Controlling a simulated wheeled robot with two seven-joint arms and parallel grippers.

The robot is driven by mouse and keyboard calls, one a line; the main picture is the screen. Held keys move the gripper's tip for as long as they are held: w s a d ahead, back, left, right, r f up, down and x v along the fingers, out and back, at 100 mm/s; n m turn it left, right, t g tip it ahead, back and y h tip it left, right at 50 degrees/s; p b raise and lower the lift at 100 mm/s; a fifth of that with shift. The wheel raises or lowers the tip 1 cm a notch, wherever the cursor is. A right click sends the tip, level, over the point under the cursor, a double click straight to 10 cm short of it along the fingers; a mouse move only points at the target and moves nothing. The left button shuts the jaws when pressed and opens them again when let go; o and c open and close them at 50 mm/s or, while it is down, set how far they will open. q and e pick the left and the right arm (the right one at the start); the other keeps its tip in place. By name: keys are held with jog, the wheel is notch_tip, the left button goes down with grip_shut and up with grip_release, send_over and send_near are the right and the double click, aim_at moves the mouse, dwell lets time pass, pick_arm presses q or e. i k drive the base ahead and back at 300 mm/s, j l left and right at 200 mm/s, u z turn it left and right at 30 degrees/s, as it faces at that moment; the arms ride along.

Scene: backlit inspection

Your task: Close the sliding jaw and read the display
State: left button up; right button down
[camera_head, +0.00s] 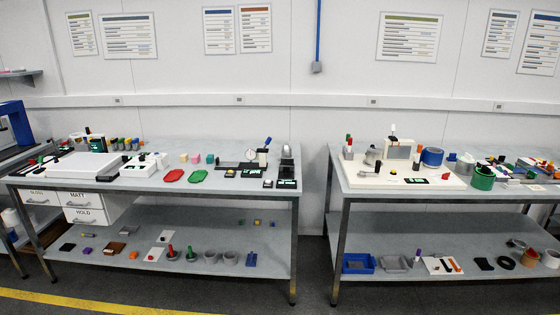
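Neither of my grippers is in view. Two grey workbenches stand apart, the left bench (225,184) and the right bench (350,190). At the left bench's right end are a round dial gauge (251,154), a black unit (251,173) with a small display, and another small black unit (287,184) with a green-and-white face. A dark upright device (287,152) stands behind that. On the right bench, a cream board (380,183) carries a black unit (415,181) with a small panel. The sliding jaw is too small to pick out, and no reading is legible.
A red piece (173,176) and a green piece (198,176) lie on the left bench. Lower shelves hold loose parts. A floor gap (313,262) separates the benches.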

aim_at(286, 169)
jog(key=i, duration=1.7)
